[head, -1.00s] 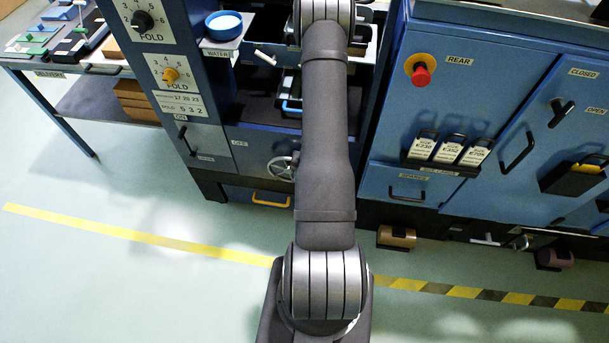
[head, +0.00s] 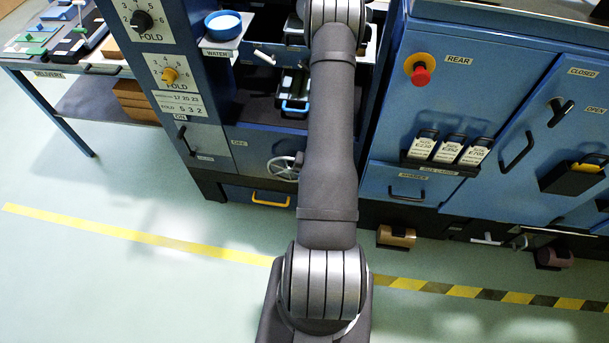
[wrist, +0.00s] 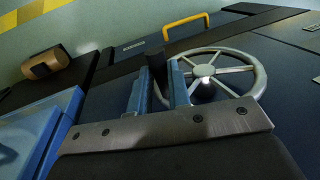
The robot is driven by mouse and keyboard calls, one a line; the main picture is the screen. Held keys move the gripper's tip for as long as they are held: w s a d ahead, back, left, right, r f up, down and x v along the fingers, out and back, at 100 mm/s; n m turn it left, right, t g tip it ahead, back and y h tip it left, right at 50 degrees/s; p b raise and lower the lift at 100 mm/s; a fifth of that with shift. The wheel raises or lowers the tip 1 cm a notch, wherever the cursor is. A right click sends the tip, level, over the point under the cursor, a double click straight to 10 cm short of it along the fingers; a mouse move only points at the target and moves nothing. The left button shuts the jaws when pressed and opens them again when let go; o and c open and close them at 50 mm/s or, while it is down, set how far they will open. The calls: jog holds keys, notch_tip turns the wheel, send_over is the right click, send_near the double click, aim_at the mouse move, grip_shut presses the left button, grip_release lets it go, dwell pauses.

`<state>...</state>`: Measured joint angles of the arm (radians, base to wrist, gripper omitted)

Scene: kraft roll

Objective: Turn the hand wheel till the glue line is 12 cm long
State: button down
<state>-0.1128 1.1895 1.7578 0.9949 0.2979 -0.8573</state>
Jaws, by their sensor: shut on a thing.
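The silver hand wheel (head: 283,168) is on the blue machine front, left of my arm in the head view. My arm covers its right edge there. In the wrist view the wheel (wrist: 207,71) shows its rim, spokes and hub. My gripper (wrist: 159,80), with blue fingers, is shut on the wheel's dark handle (wrist: 156,58), at the rim's left side in that view. My gripper is hidden behind the arm in the head view. I cannot make out a glue line in either view.
A yellow drawer handle (head: 270,199) is below the wheel; it also shows in the wrist view (wrist: 186,23). A black lever (head: 186,138) is to the left. A red button (head: 421,75) and labelled cartridges (head: 448,150) are to the right. The floor in front is clear.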

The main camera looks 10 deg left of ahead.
jog(key=shift+d+f+y, duration=0.25)
jog(key=shift+f+y, duration=0.5)
jog(key=shift+y, duration=0.3)
jog(key=shift+d+f+y, duration=0.25)
jog(key=shift+f+y, duration=0.45)
jog(key=shift+y, duration=0.3)
jog(key=shift+d+f+y, duration=0.25)
jog(key=shift+f+y, duration=0.5)
jog(key=shift+y, duration=0.3)
jog(key=shift+f, duration=0.1)
jog(key=c, duration=1.3)
grip_release()
jog(key=shift+c, duration=0.2)
jog(key=v, duration=1.2)
